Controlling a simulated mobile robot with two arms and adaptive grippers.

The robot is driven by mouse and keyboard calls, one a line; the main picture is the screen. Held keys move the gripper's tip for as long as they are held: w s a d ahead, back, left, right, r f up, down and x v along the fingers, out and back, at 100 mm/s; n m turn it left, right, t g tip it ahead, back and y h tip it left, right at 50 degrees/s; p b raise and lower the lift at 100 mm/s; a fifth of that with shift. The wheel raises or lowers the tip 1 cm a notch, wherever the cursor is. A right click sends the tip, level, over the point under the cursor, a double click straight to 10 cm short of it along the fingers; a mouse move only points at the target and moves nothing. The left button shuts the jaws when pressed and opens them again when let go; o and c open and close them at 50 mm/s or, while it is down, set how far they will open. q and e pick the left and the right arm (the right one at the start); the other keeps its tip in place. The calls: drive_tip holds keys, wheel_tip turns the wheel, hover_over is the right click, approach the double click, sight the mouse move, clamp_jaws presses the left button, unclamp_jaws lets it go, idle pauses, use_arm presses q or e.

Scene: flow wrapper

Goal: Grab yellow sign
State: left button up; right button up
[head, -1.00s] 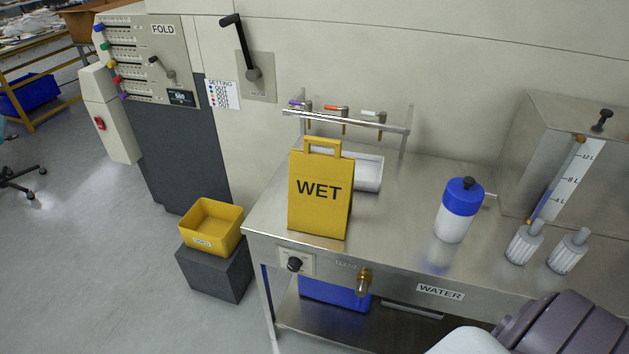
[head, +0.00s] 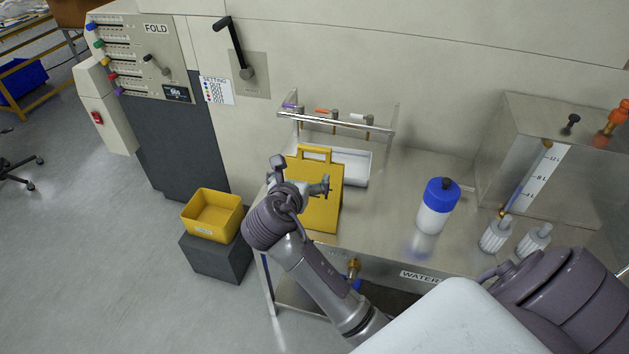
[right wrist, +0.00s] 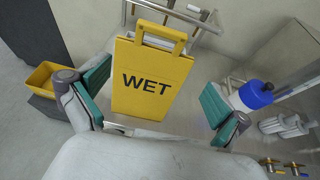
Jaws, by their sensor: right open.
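The yellow sign (head: 325,205) with a handle on top stands upright on the metal table's left part. In the head view my right arm and gripper (head: 303,181) cover much of its front. In the right wrist view the sign (right wrist: 150,82) shows its black WET lettering, between the two green-padded fingers of my right gripper (right wrist: 150,98). These fingers are wide apart, with a gap to the sign on each side. The gripper is empty. My left gripper is not in view.
A blue-and-white bottle (head: 436,207) and two white ribbed containers (head: 496,235) stand to the right. A yellow bin (head: 214,216) sits on a dark block left of the table.

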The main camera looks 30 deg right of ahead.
sight(313, 165)
drive_tip(key=p+x, duration=0.2)
drive_tip(key=x, duration=1)
drive_tip(key=shift+w+a+r, duration=0.1)
drive_tip(key=shift+w+r, duration=0.05)
drive_tip(key=shift+w+d+f, duration=0.25)
drive_tip(key=shift+w+d, duration=0.05)
drive_tip(key=shift+s, duration=0.1)
drive_tip(key=shift+c, duration=1.2)
drive_tip(key=c, duration=1.1)
drive_tip(key=shift+c, duration=0.6)
drive_tip(key=shift+r, duration=0.1)
